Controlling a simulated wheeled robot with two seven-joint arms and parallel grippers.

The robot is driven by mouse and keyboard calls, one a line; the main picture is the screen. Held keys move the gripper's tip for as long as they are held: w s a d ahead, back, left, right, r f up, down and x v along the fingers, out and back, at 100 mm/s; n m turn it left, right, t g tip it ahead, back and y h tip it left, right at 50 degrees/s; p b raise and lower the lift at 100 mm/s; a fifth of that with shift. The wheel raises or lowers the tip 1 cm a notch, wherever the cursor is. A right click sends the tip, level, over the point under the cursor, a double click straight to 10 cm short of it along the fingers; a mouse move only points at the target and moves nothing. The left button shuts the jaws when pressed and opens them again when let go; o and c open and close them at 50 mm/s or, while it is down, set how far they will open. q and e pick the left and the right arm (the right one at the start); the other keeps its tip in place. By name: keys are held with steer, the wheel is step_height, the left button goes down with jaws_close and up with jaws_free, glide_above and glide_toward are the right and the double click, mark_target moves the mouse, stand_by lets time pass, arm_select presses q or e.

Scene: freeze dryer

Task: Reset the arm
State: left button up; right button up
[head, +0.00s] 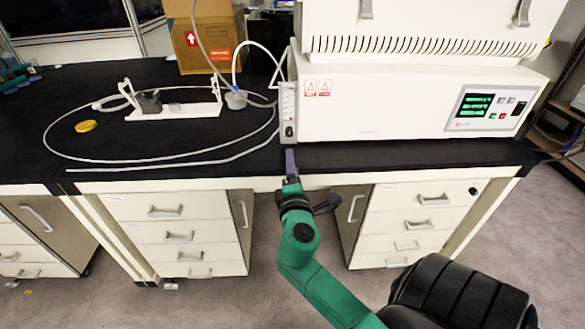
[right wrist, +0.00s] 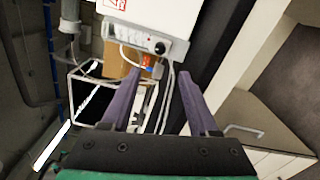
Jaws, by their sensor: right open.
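My right arm (head: 322,285) is green and reaches up from the bottom of the head view. Its right gripper (head: 290,155) is at the front edge of the black bench, just below the lower left corner of the white freeze dryer (head: 390,105). In the right wrist view its two purple fingers are apart, with nothing held between them (right wrist: 160,76). The freeze dryer's flow meter and knob panel (right wrist: 145,38) shows beyond the fingers there. My left arm and left gripper are not in view.
On the bench (head: 60,115) are a long looped tube (head: 150,162), a white stand (head: 175,110) and a yellow disc (head: 85,126). A cardboard box (head: 205,40) stands behind. White drawers (head: 180,235) are below the bench, and a black chair (head: 465,295) is at lower right.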

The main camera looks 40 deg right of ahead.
stand_by(0.5)
step_height(320, 180, down, 20)
steer(key=a+g+y+p, duration=0.2)
steer(key=g+y+p, duration=0.1)
steer(key=g+y, duration=0.15)
steer(key=s+a+f+m+g+y+p, duration=0.1)
steer(key=s+a+f+m+y, duration=0.1)
steer(key=s+f, duration=0.35)
steer(key=s+a+f+m+g+y+p, duration=0.1)
steer(key=s+f+g+p, duration=0.1)
steer(key=f, duration=0.7)
steer(key=s+a+f+m+g+y+p, duration=0.1)
steer(key=s+f, duration=0.3)
steer(key=s, duration=0.5)
steer(key=s+a+f+m+g+y+p, duration=0.1)
steer(key=s+f+m+g, duration=0.2)
steer(key=s, duration=0.6)
steer(key=s+a+f+m+g+y+p, duration=0.1)
steer(key=s+a+f+m+g, duration=0.1)
steer(key=s+f, duration=0.4)
steer(key=s+m, duration=0.1)
steer(key=s, duration=0.2)
steer(key=shift+f+m, duration=0.3)
